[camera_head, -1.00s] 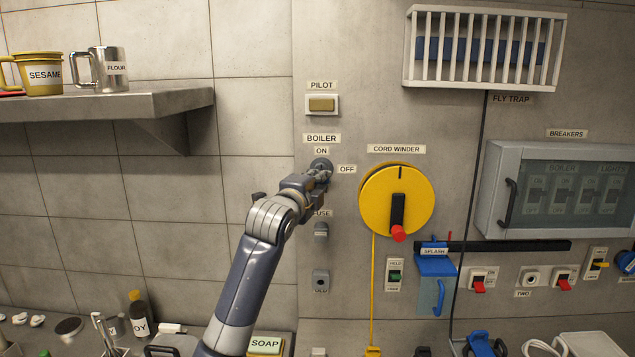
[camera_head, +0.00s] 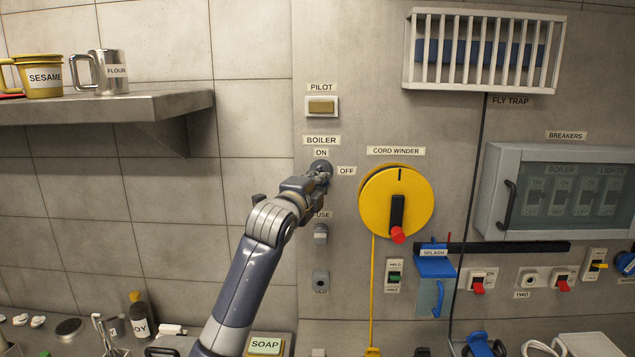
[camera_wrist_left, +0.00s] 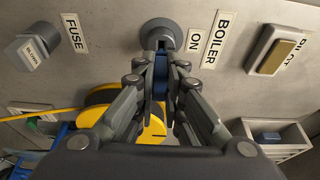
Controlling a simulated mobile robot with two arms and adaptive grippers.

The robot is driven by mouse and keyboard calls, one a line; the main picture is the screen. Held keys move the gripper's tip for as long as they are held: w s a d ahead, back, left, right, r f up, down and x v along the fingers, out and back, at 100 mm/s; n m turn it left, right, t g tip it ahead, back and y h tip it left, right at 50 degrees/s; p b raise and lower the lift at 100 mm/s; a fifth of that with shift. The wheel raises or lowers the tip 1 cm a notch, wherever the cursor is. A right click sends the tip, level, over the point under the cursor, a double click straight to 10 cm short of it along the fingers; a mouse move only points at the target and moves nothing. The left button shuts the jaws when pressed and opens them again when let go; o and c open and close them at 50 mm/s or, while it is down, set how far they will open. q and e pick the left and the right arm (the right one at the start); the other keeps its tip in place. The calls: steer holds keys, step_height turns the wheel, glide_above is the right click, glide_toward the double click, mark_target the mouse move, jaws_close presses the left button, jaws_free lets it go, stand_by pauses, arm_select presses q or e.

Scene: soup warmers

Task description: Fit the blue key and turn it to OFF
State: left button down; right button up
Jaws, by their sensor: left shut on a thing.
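The round dark boiler key switch (camera_head: 321,166) is on the wall under the BOILER and ON labels, with OFF (camera_head: 346,171) to its right. It also shows at the top of the left wrist view (camera_wrist_left: 162,30). My left gripper (camera_head: 320,182) is right at the switch. In the left wrist view its fingers (camera_wrist_left: 161,62) are shut on the blue key (camera_wrist_left: 160,82), a narrow blue strip between them. The key's front end is hidden by the fingertips, so I cannot tell how deep it sits or its angle. My right gripper is not in view.
The yellow cord winder (camera_head: 375,205) with its red knob is close on the right. The pilot button (camera_head: 321,107) is above, and the fuse (camera_head: 320,233) is just below my gripper. A shelf (camera_head: 120,107) juts out at left. The tiled wall between is free.

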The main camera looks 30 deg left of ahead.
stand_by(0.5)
arm_select(q)
steer(key=shift+p, duration=0.6)
stand_by(0.4)
steer(key=shift+w, duration=0.1)
stand_by(0.3)
steer(key=shift+w+a+p, duration=0.35)
steer(key=shift+w+a, duration=0.05)
steer(key=shift+w, duration=0.25)
steer(key=shift+w+a+p, duration=0.35)
steer(key=shift+w+a, duration=0.05)
steer(key=shift+w, duration=0.2)
steer(key=c, duration=1.6)
jaws_free()
steer(key=v, duration=1.2)
